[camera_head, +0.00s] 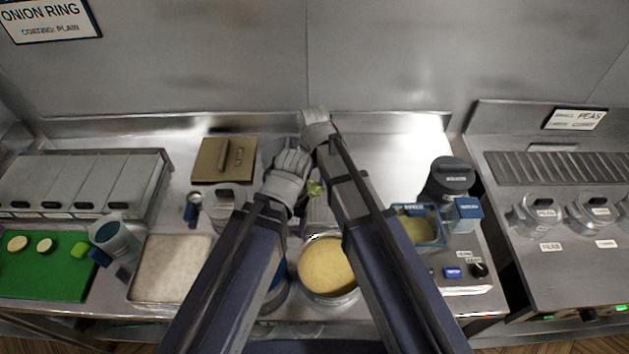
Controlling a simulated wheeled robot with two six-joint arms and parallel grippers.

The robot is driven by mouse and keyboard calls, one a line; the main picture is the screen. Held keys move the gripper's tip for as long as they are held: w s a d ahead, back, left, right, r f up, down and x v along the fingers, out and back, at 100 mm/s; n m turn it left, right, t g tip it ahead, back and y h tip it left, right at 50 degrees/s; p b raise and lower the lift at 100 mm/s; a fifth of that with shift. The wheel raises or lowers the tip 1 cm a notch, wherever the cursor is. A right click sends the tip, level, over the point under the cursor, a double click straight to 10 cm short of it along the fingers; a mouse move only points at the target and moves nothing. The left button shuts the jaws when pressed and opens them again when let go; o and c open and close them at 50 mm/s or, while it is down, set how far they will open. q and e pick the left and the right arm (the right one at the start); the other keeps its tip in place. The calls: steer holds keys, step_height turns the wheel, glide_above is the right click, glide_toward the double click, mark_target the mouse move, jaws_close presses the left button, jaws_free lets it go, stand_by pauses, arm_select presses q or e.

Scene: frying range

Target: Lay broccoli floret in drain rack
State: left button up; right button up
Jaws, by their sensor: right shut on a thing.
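A small green broccoli floret (315,188) shows in the gap between my two arms at the middle of the head view. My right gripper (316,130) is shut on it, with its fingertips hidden. My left gripper (287,172) is just left of the floret and overlaps the right one in the picture; its jaws cannot be made out. I cannot make out the drain rack; my arms cover much of the middle of the counter.
A round pan of yellow contents (328,265) stands below the floret in the picture. A pale tray (170,268), a green board (45,275) and a brown lidded box (224,160) lie left.

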arm_select(q)
step_height(320, 180, down, 7)
steer(key=b, duration=0.6)
steer(key=shift+r, duration=0.1)
arm_select(e)
step_height(320, 180, down, 7)
steer(key=shift+r, duration=0.15)
steer(key=o, duration=1.1)
steer(key=shift+c, duration=0.2)
arm_select(q)
steer(key=shift+r, duration=0.2)
arm_select(e)
steer(key=shift+r, duration=0.15)
step_height(320, 180, up, 12)
steer(key=p, duration=1.2)
arm_select(q)
step_height(320, 180, up, 12)
steer(key=shift+s+f, duration=0.15)
steer(key=shift+f, duration=0.05)
arm_select(e)
steer(key=shift+s+f, duration=0.1)
steer(key=shift+f, duration=0.1)
